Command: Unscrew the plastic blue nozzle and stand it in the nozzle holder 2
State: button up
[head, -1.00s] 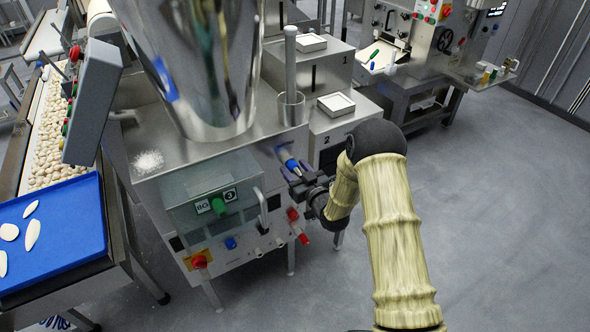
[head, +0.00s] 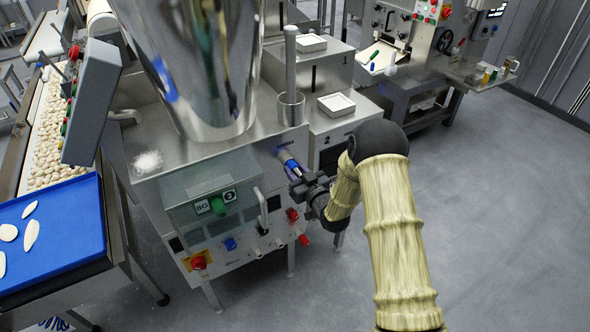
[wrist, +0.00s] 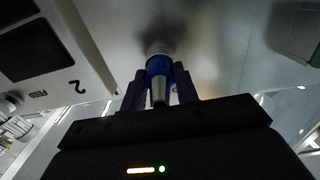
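The blue plastic nozzle (head: 291,165) sits on a short silver spout on the right side of the steel filling machine. In the wrist view the blue nozzle (wrist: 158,68) is straight ahead, its silver tip pointing towards me. My gripper (head: 294,169) has one dark finger on each side of it. The fingers (wrist: 160,88) look closed against its sides, though they partly hide the contact. A steel stand marked 2 (head: 323,133) stands just behind and right, with a white-rimmed square tray (head: 336,104) on top.
A taller stand marked 1 (head: 330,68) is behind stand 2. A control box (head: 212,192) and knobs are left of my gripper. Open floor (head: 490,210) lies right.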

jog(key=shift+f+n+b, duration=0.3)
jog(key=shift+n+b, duration=0.7)
jog(key=shift+b, duration=0.2)
jog(key=n+b, duration=0.3)
jog(key=shift+n, duration=0.4)
jog(key=n+b, duration=0.4)
jog(key=shift+r+n+b, duration=0.1)
jog(key=shift+n+b, duration=0.5)
jog(key=shift+r+n, duration=0.2)
jog(key=shift+n, duration=0.1)
